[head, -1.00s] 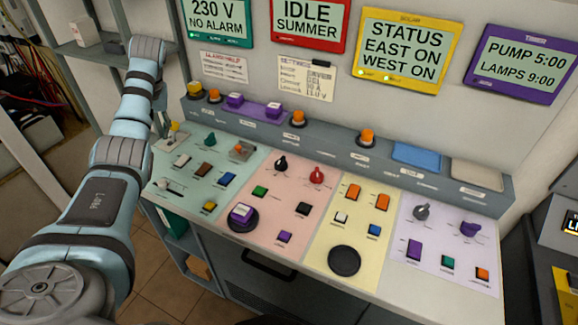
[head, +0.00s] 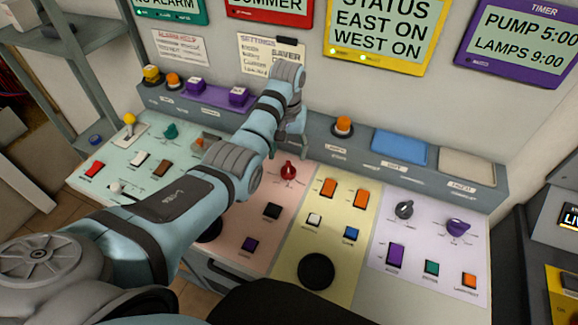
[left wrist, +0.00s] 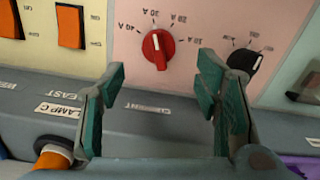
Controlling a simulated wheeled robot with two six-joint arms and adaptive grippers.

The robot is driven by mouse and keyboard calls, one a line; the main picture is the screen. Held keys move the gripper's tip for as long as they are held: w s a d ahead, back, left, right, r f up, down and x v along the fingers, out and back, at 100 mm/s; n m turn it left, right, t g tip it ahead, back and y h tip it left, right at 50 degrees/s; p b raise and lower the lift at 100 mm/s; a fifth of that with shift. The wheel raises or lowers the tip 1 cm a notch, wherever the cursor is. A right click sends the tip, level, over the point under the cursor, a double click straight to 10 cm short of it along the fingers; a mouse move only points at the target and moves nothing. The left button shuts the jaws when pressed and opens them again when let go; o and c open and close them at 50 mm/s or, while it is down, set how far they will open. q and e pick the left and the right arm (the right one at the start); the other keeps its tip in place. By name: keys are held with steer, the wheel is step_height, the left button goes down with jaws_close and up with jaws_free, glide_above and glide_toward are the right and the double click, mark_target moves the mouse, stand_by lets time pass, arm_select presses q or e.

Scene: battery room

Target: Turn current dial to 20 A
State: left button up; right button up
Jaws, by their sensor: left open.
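The red current dial (head: 288,170) sits on the pink panel in the head view, just in front of my left gripper (head: 288,140). In the left wrist view the red dial (left wrist: 158,48) lies beyond and between the open fingertips of my left gripper (left wrist: 161,72). The fingers are apart and do not touch it. Its scale reads 40 A at the left, then 30 A, 20 A and a further mark to the right. The white pointer line points up, close to 30 A. My right gripper is out of view.
A black dial (left wrist: 245,60) stands right of the red one in the wrist view; my arm hides it in the head view. An orange button (left wrist: 52,158) is on the raised ledge near the left finger. Orange rocker switches (head: 328,188) are on the yellow panel.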

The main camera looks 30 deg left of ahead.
mark_target(289, 166)
arm_select(q)
steer(key=f, duration=0.2)
steer(key=f+b, duration=0.1)
steer(key=f, duration=0.4)
steer(key=shift+w+f, duration=0.15)
steer(key=shift+w, duration=0.1)
steer(key=shift+d+f, duration=0.1)
steer(key=shift+f, duration=0.05)
steer(key=shift+s, duration=0.1)
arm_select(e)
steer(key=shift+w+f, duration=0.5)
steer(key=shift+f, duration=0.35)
arm_select(q)
steer(key=shift+r, duration=0.2)
steer(key=c, duration=1.2)
steer(key=shift+o, duration=0.2)
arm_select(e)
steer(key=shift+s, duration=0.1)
